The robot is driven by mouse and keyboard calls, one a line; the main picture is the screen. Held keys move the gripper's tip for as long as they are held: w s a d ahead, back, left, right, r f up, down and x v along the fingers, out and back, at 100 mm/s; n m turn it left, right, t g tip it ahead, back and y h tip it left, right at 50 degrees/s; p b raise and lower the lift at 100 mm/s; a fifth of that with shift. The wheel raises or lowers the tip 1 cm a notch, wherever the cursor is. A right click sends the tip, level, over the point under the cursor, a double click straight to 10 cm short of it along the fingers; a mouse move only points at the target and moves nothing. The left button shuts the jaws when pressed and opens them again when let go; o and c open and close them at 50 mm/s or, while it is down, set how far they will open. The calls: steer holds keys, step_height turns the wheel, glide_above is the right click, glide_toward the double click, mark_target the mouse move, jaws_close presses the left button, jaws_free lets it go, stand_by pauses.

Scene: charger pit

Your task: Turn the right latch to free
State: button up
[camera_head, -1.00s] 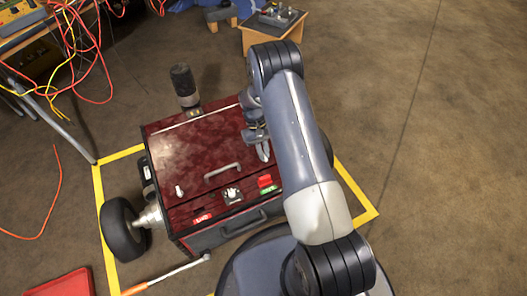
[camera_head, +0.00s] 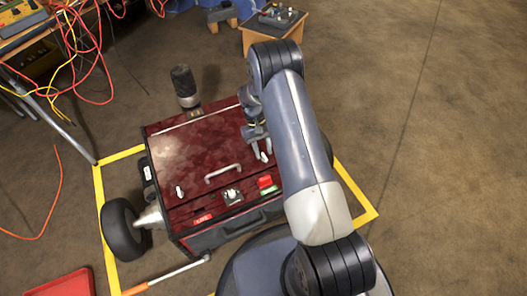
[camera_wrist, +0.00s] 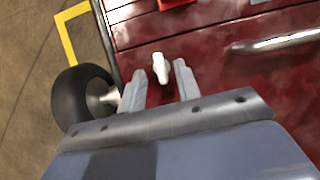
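The right latch (camera_head: 265,157) is a small white lever on the dark red lid (camera_head: 190,155) of the cart, to the right of the lid's handle. In the wrist view the latch (camera_wrist: 161,67) points roughly along my fingers. My gripper (camera_wrist: 158,80) is open, with one finger on each side of the latch and a visible gap to each. In the head view my gripper (camera_head: 260,150) is over the right part of the lid. A matching white left latch (camera_head: 179,191) stands on the lid's left side.
A metal handle (camera_head: 223,173) sits between the latches. A black cylinder (camera_head: 185,86) stands behind the cart. Yellow floor tape (camera_head: 105,230) surrounds it.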

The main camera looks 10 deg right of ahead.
steer(key=p+v, duration=0.2)
steer(key=v, duration=0.7)
steer(key=shift+r, duration=0.15)
steer(key=b+x, duration=0.2)
steer(key=x, duration=0.8)
steer(key=shift+f+b, duration=0.3)
steer(key=shift+b, duration=0.1)
steer(key=shift+s+f, duration=0.15)
